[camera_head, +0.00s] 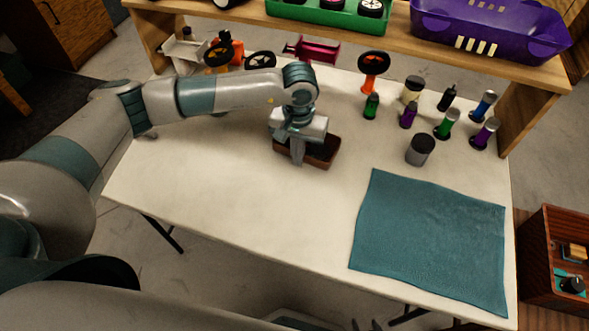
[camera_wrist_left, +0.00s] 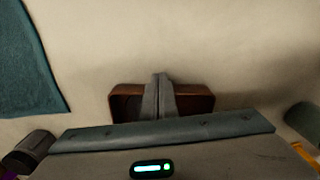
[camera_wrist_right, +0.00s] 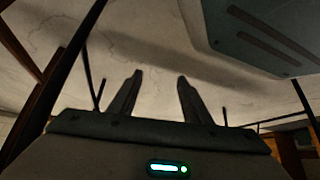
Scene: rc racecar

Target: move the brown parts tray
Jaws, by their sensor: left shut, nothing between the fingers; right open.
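The brown parts tray (camera_head: 322,156) sits on the cream table, left of the teal cloth. It also shows in the left wrist view (camera_wrist_left: 203,100). My left gripper (camera_head: 297,160) is over the tray, its fingers shut together with nothing between them. In the left wrist view the shut fingers (camera_wrist_left: 161,78) cross the middle of the tray and hide part of it and its inside. I cannot tell whether the fingertips touch the tray. My right gripper (camera_wrist_right: 157,75) is open and empty, seen over the floor in the right wrist view. In the head view only its fingertips (camera_head: 366,325) show at the bottom edge.
A teal cloth (camera_head: 430,240) covers the table's right front. Car parts lie behind. A wooden shelf (camera_head: 400,42) holds a green tray (camera_head: 330,14) and a purple basket (camera_head: 490,28). The table's front left is clear.

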